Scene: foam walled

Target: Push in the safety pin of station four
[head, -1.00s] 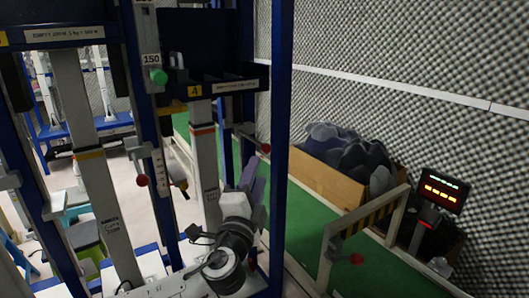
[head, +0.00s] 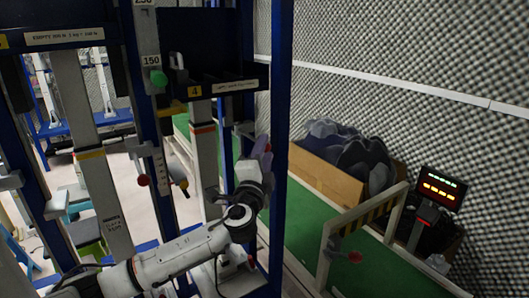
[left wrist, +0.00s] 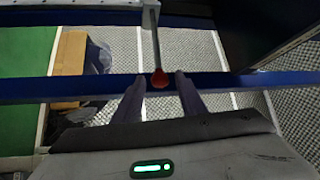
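The station four column carries a yellow "4" label (head: 194,91) under a dark blue bin. The safety pin's red ball knob (left wrist: 160,78) on a grey rod shows in the left wrist view, in front of a blue beam. My left gripper (head: 263,149) reaches up beside the blue upright in the head view and hides the knob there. In the left wrist view my left gripper (left wrist: 160,80) is open, its two dark fingers apart, with the knob appearing between the tips and a gap on each side. Contact cannot be told. My right gripper is out of view.
Another red knob (head: 143,180) sits on the neighbouring blue post, near a green knob (head: 158,77). A blue upright (head: 281,130) stands close right of my left gripper. A barrier (head: 365,225), a cardboard box (head: 325,178) and a lit display (head: 441,188) are further right.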

